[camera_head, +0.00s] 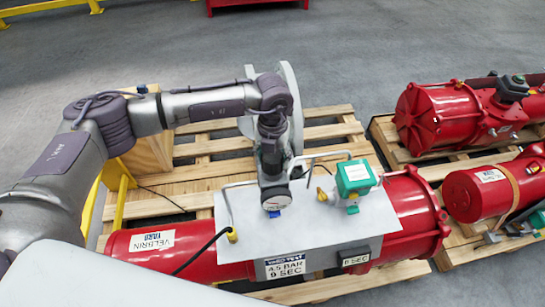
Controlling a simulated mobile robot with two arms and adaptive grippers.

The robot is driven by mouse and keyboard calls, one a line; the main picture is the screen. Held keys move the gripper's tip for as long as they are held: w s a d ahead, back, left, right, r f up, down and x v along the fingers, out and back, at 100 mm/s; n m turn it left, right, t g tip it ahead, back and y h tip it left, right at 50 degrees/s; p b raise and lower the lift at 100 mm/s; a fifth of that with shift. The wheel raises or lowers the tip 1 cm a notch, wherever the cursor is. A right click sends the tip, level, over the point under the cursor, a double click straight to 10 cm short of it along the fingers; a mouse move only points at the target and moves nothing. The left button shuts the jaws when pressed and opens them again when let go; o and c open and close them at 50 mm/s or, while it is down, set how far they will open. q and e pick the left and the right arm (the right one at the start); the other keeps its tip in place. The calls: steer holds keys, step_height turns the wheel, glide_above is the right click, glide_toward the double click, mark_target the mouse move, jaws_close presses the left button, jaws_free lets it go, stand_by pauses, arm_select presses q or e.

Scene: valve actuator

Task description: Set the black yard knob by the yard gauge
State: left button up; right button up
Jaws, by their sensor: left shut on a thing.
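My left gripper (271,180) points down over the grey plate on the red valve actuator (195,245). It is shut on what appears to be the black yard knob, which the fingers mostly hide. A small round pale-faced gauge (275,203) sits right in front of the fingers, with a blue piece (274,213) below it. The gauge's reading is too small to tell. A sign (285,268) on the plate's front reads 4.5 BAR, 9 SEC, and a smaller display (356,260) beside it seems to read 6 SEC. My right gripper is not in view.
A green box with a white label (355,178) stands on the plate right of the gripper. Thin metal pipes (230,205) rise on both sides. The actuator lies on a wooden pallet (325,125). More red actuators (440,115) rest on pallets at right. Open grey floor lies behind.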

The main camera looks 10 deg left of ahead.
arm_select(q)
steer(key=shift+f+m+b, duration=0.1)
steer(key=shift+m+b, duration=0.2)
steer(key=shift+b, duration=0.15)
steer(key=m+b, duration=1)
steer(key=b, duration=0.4)
steer(key=shift+w+f+m+b, duration=0.1)
steer(key=shift+f+m+b, duration=0.05)
steer(key=shift+m+b, duration=0.25)
steer(key=shift+a+m+b, duration=0.1)
steer(key=shift+m+b, duration=0.95)
steer(key=shift+m, duration=0.15)
steer(key=shift+r+m+b, duration=0.2)
steer(key=shift+m+b, duration=0.55)
steer(key=shift+m, duration=0.25)
steer(key=shift+r, duration=0.1)
